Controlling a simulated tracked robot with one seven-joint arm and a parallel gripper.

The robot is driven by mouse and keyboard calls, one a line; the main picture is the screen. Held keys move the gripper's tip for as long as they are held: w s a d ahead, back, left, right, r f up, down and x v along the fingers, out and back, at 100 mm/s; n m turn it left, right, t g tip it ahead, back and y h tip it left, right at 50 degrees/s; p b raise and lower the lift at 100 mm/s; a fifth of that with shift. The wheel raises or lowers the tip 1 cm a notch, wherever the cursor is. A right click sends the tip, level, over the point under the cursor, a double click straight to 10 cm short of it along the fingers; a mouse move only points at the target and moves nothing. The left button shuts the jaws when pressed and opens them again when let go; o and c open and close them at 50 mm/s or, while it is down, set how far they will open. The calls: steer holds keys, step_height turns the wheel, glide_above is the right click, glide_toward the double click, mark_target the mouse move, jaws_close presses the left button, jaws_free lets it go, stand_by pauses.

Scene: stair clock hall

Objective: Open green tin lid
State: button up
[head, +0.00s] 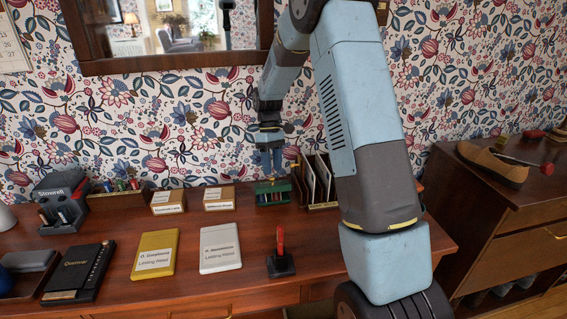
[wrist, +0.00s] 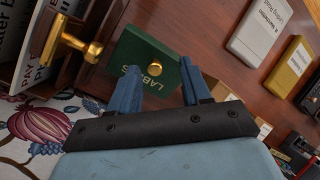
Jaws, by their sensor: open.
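The green tin (head: 266,199) stands near the back of the wooden desk, below the wallpapered wall. In the wrist view the green tin's lid (wrist: 128,52) shows a round brass knob (wrist: 155,68) and the lettering "LABELS". The lid looks closed on the tin. My gripper (head: 271,173) points down just above the tin. In the wrist view my gripper (wrist: 158,68) has its two blue fingers apart, with the knob seen between their tips. I cannot tell whether the fingers touch the lid. The fingers hide part of the tin.
A letter rack (head: 327,205) with papers stands close to the tin's right. Small labelled boxes (head: 219,198) are to its left. A framed mirror (head: 170,64) hangs behind.

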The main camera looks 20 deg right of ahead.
steer(key=s+r, duration=0.9)
steer(key=s, duration=0.4)
steer(key=shift+s+d, duration=0.2)
steer(key=shift+d, duration=0.1)
steer(key=shift+r, duration=0.1)
steer(key=m+t, duration=0.4)
steer(key=m, duration=0.5)
glide_above(272, 183)
steer(key=w, duration=0.1)
step_height(272, 183, down, 13)
steer(key=shift+d+r, duration=0.15)
jaws_close()
